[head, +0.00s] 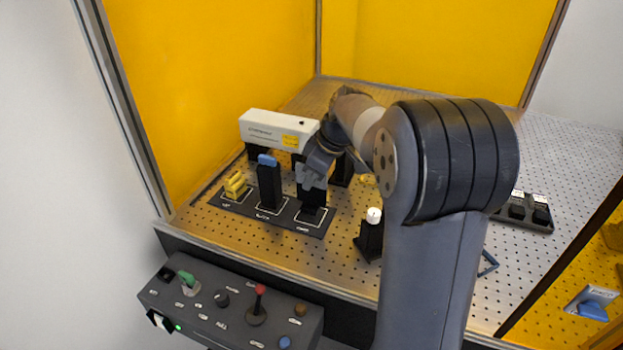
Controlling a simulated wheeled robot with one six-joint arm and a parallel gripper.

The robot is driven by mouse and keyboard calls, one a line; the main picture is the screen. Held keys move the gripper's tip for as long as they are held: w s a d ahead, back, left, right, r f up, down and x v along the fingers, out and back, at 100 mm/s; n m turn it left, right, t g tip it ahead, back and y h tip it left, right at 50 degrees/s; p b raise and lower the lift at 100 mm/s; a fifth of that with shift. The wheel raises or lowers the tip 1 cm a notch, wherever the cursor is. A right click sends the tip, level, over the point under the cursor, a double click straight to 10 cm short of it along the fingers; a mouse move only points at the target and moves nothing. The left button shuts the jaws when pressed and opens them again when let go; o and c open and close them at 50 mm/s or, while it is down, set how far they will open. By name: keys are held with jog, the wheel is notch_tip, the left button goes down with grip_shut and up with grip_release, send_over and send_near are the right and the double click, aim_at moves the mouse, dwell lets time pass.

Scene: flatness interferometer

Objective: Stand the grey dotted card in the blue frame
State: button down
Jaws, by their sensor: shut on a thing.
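My gripper (311,178) points down over the right-hand place of a black three-place base (265,213), at the top of a dark upright post (311,199). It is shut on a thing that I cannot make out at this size. I cannot pick out the grey dotted card for certain. A small dark blue frame (488,263) shows on the perforated table, right of my arm. My arm hides part of it.
A yellow stepped piece (235,186) and a blue-topped black post (268,182) stand on the base. A white instrument (278,128) is behind. A white-topped black stand (371,232) is nearer. A control box (230,305) is in front. Yellow panels enclose the back and left.

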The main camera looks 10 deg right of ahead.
jog(key=shift+r+p, duration=1.35)
jog(key=shift+r, duration=0.7)
